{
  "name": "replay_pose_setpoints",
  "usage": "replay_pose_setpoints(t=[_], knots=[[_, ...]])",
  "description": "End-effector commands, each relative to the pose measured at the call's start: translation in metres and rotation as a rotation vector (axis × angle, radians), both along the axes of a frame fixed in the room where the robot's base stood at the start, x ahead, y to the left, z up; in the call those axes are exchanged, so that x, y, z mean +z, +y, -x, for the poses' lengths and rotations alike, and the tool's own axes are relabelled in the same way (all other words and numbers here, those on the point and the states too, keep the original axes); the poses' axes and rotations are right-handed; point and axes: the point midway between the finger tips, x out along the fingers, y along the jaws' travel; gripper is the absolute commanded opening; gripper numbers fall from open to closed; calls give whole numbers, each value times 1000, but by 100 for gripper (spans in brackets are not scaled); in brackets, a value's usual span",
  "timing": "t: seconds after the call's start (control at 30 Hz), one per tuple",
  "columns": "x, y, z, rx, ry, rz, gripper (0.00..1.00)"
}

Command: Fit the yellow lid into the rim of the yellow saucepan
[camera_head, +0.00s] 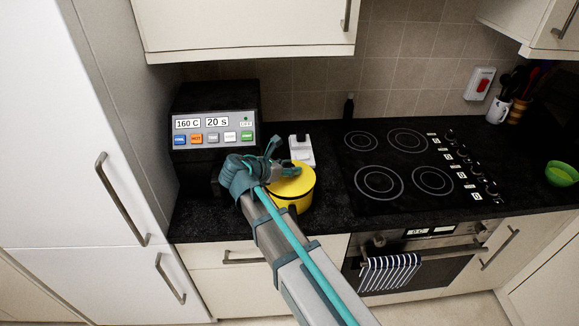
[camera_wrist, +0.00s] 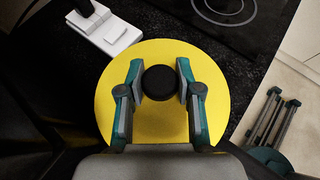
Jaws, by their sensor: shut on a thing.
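The yellow lid (camera_wrist: 160,58) fills the middle of the wrist view as a round disc with a black knob (camera_wrist: 159,82). My gripper (camera_wrist: 159,84) has a finger on each side of the knob and is shut on it. In the head view the lid (camera_head: 297,181) is at the top of the yellow saucepan (camera_head: 294,201), which stands on the black worktop. My gripper (camera_head: 279,169) is over the lid from the left. I cannot tell whether the lid sits inside the rim or rests on it. The lid hides the saucepan in the wrist view.
A dark machine with a button panel (camera_head: 214,130) stands left of the saucepan. A white device (camera_head: 301,151) stands just behind it. The black hob (camera_head: 405,170) is to the right. A green bowl (camera_head: 562,173) is at the far right. The worktop's front edge is close to the saucepan.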

Motion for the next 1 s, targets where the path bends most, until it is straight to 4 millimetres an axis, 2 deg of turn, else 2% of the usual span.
replay_pose_setpoints(t=[0.5,1.0], knots=[[-1,0,0,2,-1,1,0],[-11,0,0,3,-1,0,0]])
